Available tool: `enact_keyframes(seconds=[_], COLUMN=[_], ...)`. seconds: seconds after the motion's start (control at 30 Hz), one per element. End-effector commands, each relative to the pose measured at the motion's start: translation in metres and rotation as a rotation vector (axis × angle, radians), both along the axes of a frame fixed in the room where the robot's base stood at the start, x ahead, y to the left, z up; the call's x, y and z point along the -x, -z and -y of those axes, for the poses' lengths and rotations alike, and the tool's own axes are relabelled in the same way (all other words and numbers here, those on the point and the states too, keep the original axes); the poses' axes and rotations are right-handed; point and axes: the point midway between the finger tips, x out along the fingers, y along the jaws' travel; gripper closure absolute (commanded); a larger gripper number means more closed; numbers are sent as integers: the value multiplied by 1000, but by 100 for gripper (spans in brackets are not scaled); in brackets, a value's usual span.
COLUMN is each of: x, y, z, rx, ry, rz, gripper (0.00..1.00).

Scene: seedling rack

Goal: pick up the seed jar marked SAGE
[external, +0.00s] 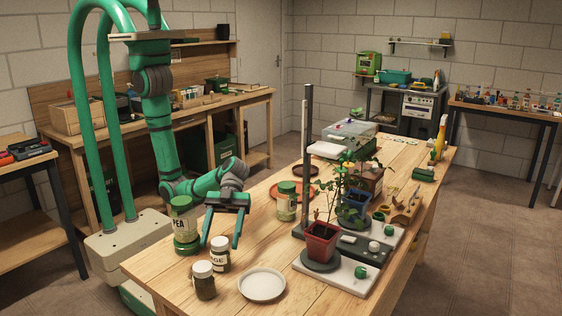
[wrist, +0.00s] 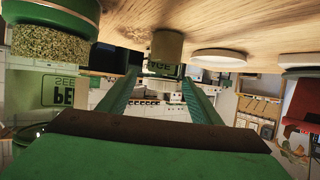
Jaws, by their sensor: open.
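In the wrist view, which is upside down, the SAGE jar (wrist: 166,47) shows between and beyond the open fingertips (wrist: 160,78). The fingers do not grip it; the exact gap is hard to tell.
A larger green-lidded PEA jar (external: 184,226) stands close at the left, also in the wrist view (wrist: 50,45). A white dish (external: 262,285) is at the right, with a potted plant (external: 321,243) beyond.

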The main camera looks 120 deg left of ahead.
Motion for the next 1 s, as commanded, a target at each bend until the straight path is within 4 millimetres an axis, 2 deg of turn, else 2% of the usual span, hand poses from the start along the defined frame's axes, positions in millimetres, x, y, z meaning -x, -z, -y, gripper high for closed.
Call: enact_keyframes(seconds=[0.27, 0.6, 0.87, 0.9, 1.0], x=[-10, -33, -35, -35, -35], y=[7, 20, 21, 21, 21], z=[16, 49, 51, 51, 51], rx=[0, 0, 0, 0, 0], ry=[0, 1, -2, -2, -2], rz=[0, 0, 1, 1, 1], gripper=[42, 42, 42, 44, 68])
